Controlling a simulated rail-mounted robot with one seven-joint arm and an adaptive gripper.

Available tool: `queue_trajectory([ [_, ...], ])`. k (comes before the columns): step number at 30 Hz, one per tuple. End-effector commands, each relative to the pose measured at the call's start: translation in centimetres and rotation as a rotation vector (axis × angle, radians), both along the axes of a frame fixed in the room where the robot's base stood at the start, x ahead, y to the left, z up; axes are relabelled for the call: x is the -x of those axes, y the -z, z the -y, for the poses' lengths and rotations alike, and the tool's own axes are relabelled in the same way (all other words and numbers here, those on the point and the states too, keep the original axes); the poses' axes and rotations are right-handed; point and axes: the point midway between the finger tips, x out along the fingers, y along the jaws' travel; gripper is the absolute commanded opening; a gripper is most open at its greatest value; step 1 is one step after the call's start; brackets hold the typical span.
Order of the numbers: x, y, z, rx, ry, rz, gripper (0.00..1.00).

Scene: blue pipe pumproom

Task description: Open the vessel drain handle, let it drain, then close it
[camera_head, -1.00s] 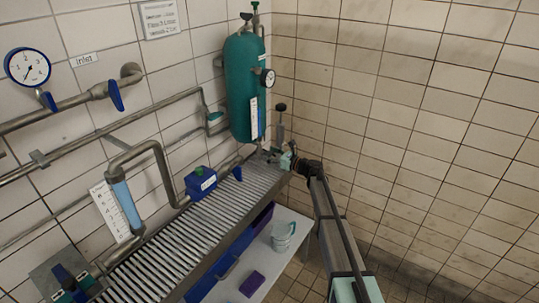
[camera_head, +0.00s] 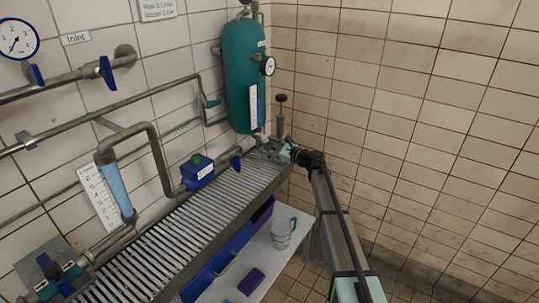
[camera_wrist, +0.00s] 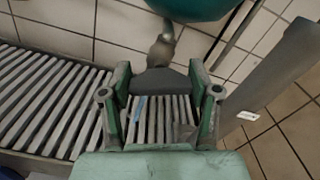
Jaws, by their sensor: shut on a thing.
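The green vessel (camera_head: 240,85) hangs on the wall at the back corner, above the far end of the slatted bench. Its rounded underside (camera_wrist: 190,8) shows at the top of the wrist view, with a short metal drain pipe (camera_wrist: 162,48) below it. A dark grey drain handle (camera_wrist: 158,80) lies crosswise at the pipe's lower end. My gripper (camera_wrist: 158,98) is shut on this handle, one finger on each side. In the head view my gripper (camera_head: 279,149) is below the vessel, and hides the handle. I cannot see any liquid flow.
The slatted bench (camera_head: 185,230) runs along the wall. A vertical post with a dark knob (camera_head: 281,98) stands close behind my gripper. A clear jug (camera_head: 283,232) and a purple block (camera_head: 251,281) are on the white lower shelf. A blue box (camera_head: 198,172) sits on the pipe.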

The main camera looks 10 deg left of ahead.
Motion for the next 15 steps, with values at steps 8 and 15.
queue_trajectory([
  [8, 0.02, 0.68, -0.16, 0.116, 0.001, 0.239, 0.27],
  [15, 0.08, 0.76, -0.19, 0.218, 0.001, 0.442, 0.27],
])
